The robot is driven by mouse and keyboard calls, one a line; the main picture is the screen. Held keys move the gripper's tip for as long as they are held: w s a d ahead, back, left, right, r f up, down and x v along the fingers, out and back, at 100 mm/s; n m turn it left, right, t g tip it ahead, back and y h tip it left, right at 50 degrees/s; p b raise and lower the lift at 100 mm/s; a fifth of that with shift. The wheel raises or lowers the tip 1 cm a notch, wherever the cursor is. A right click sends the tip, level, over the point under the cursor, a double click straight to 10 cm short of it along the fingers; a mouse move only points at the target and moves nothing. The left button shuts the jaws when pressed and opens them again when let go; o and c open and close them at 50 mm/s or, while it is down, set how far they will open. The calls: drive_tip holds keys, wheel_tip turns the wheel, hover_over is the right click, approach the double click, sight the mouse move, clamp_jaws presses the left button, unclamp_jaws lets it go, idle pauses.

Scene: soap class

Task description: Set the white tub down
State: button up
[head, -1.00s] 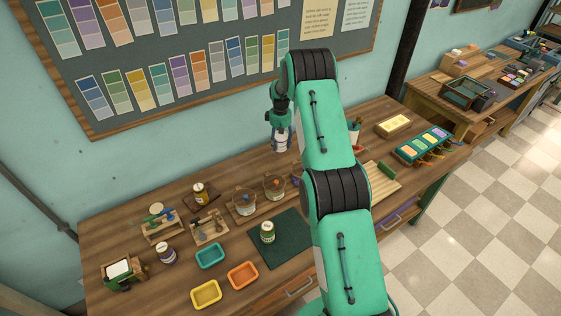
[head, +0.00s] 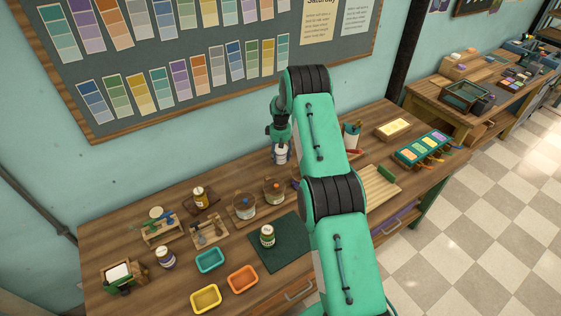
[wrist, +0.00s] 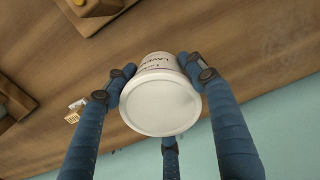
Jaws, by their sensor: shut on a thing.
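The white tub (head: 280,155) is held by my gripper (head: 279,143) near the back of the workbench, close to the wall. In the wrist view the tub (wrist: 160,108) shows its round white lid and part of a printed label. The blue fingers of my gripper (wrist: 160,78) are closed around its sides, with another finger beyond the lid. The tub looks upright and is low over the wooden bench (head: 190,265). I cannot tell whether its base touches the wood.
A pen cup (head: 351,135) stands to the right, beyond my arm. Two round containers (head: 244,207) (head: 274,191) stand in front and left. A dark green mat (head: 285,250) holds a green-labelled jar (head: 267,236). Bare wood lies left of the tub along the wall.

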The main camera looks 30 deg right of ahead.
sight(280, 160)
drive_tip(key=shift+f, duration=1.85)
drive_tip(key=shift+f, duration=0.2)
drive_tip(key=o, duration=1.3)
drive_tip(key=shift+c, duration=0.2)
drive_tip(key=shift+r, duration=0.25)
drive_tip(key=shift+r, duration=5.95)
drive_tip(key=shift+w, duration=0.1)
